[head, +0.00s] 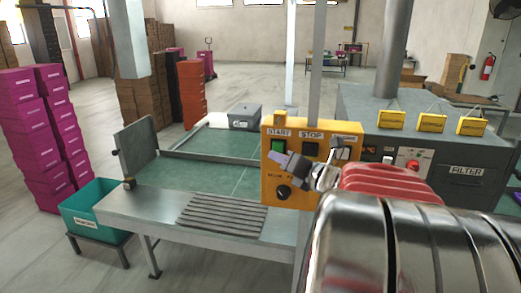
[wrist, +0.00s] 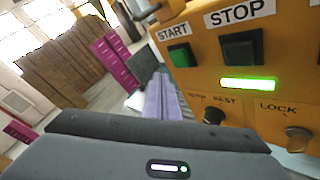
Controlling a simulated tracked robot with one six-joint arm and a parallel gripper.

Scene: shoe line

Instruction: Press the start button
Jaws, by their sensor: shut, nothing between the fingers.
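The yellow control box (head: 291,192) stands behind the metal bench. Its green start button (head: 279,146) sits under the START label, and it also shows in the wrist view (wrist: 180,56). The dark stop button (head: 311,149) is to its right and shows larger in the wrist view (wrist: 240,48). My gripper (head: 274,157) has lilac fingers, shut and empty, in front of the box just below the start button in the head view. In the wrist view the fingertips (wrist: 160,78) appear below and left of the green button. Whether they touch the box cannot be told.
A lit green bar (wrist: 248,85) and a dark knob (wrist: 214,115) are on the box face. A grey filter unit (head: 465,178) stands to the right. The metal bench (head: 150,208) and a teal bin (head: 88,215) are to the left.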

